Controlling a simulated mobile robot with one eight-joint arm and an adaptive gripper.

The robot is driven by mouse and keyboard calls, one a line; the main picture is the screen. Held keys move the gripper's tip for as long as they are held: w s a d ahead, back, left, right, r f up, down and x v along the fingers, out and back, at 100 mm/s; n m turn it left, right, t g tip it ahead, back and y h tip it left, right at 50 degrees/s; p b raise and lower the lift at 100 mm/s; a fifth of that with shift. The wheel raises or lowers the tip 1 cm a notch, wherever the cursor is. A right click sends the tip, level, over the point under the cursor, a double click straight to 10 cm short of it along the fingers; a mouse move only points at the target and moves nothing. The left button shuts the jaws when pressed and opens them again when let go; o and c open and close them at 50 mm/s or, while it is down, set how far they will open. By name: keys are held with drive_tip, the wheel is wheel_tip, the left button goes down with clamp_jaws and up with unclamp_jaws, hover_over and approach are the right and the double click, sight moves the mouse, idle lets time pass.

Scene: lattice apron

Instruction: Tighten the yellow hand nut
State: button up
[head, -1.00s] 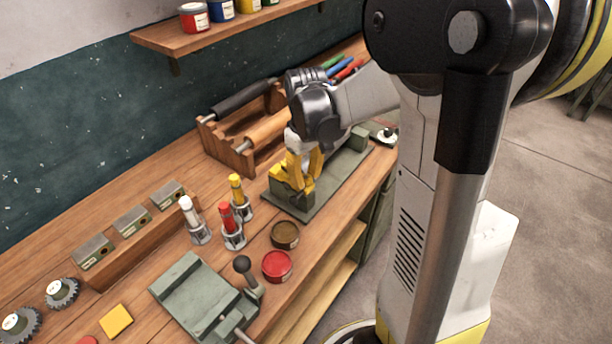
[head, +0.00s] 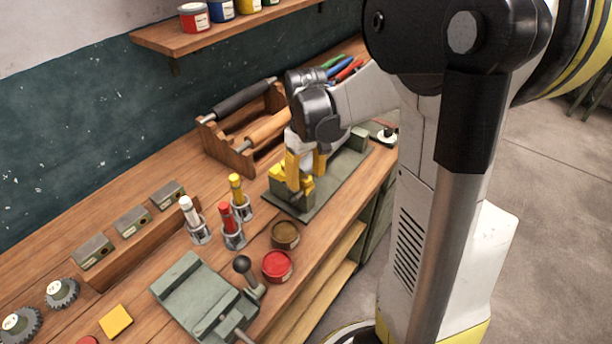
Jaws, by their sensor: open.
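The yellow hand nut (head: 306,184) sits on a green block at the near end of a long green fixture (head: 335,183) on the bench. My gripper (head: 305,172) points down over the nut, with one yellow finger to the left and the other to the right. The fingers are open. The fingers and nut share the same yellow, so I cannot tell whether they touch. Part of the nut is hidden behind the fingers.
Red, white and yellow-topped tools (head: 230,222) stand in holders left of the fixture. A brown tin (head: 285,235) and a red tin (head: 277,266) are in front. A wooden tool carrier (head: 243,160) stands behind. A green vise (head: 205,295) is nearer.

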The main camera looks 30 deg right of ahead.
sight(306, 177)
wheel_tip(306, 177, up, 12)
idle(0.5)
wheel_tip(306, 177, down, 12)
drive_tip(key=n+b, duration=0.3)
drive_tip(key=n, duration=0.2)
drive_tip(key=shift+n, duration=0.4)
